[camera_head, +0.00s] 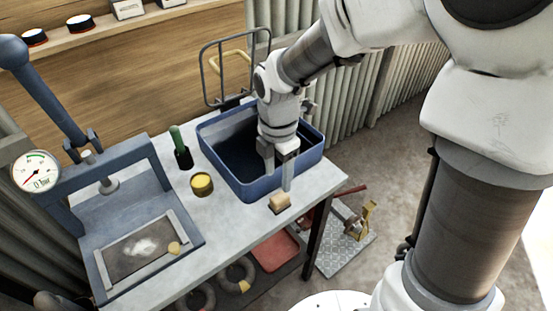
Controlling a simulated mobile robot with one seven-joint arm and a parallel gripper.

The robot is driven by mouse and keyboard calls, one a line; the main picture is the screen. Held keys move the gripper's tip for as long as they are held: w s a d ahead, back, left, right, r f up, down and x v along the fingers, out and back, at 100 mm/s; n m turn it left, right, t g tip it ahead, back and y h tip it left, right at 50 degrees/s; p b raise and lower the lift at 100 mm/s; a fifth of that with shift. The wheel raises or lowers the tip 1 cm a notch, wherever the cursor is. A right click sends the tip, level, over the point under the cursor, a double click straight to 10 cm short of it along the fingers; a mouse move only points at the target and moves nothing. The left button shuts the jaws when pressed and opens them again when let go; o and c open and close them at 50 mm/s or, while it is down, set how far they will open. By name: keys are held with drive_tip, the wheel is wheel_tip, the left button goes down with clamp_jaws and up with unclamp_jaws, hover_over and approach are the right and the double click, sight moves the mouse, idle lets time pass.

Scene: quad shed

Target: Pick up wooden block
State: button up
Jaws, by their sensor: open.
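The wooden block (280,202) is small and light tan. It lies on the pale workbench (228,232) near the right front edge, just in front of the blue bin. My gripper (278,180) points down over the front part of the bin, with its two fingers apart and nothing seen between them. The right finger appears just above and behind the block. I cannot tell whether it touches the block.
The blue bin (316,153) stands behind the block. A yellow tin (202,184) and a green-handled tool in a dark holder (183,158) stand left of it. A blue press (95,262) with a gauge (36,172) fills the bench's left. A red tray (275,251) is below.

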sight(280, 197)
drive_tip(key=f, duration=0.3)
drive_tip(key=f+b, duration=0.1)
drive_tip(key=f, duration=0.2)
drive_tip(key=f+b, duration=0.1)
drive_tip(key=f, duration=0.2)
drive_tip(key=shift+d+f, duration=0.2)
drive_tip(key=shift+d, duration=0.05)
clamp_jaws()
